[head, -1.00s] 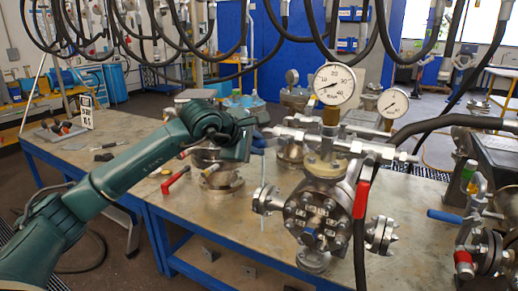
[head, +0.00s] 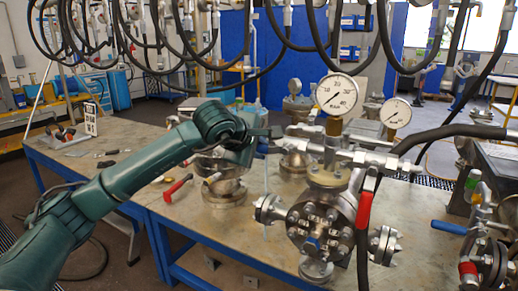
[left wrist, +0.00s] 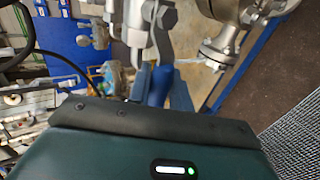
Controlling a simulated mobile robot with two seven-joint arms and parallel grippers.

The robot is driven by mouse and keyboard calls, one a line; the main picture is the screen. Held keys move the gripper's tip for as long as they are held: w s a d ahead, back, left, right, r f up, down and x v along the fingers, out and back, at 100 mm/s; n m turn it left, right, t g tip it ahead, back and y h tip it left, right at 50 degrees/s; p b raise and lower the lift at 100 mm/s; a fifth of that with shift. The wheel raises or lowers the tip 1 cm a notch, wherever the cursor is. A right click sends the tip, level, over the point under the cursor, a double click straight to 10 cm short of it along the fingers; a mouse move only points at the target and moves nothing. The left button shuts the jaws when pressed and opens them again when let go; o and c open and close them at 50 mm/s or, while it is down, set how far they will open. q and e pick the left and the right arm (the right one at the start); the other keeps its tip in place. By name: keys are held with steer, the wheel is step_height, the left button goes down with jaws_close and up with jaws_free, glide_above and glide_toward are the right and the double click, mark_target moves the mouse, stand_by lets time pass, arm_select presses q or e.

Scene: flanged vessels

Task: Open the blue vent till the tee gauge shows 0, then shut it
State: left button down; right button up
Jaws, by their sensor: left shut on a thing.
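The blue vent handle (head: 263,146) is at the left end of the silver tee fitting (head: 350,155). My left gripper (head: 266,138) is shut on the blue vent handle, which also shows in the left wrist view (left wrist: 159,86) between the fingers (left wrist: 168,88). The fingers partly hide the handle. The tee gauge (head: 337,94) is the large white dial on a brass stem above the tee. Its needle points to the lower left, near the low end of the scale. My right gripper is not in view.
A red lever (head: 364,209) and black hose hang in front of the flanged vessel (head: 322,222). A smaller gauge (head: 396,113) stands behind to the right. Black hoses hang overhead. The bench's left part has bare room.

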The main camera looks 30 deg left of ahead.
arm_select(q)
steer(key=c, duration=1.3)
jaws_free()
steer(key=b+v, duration=0.2)
steer(key=v, duration=1.1)
steer(key=shift+s, duration=0.1)
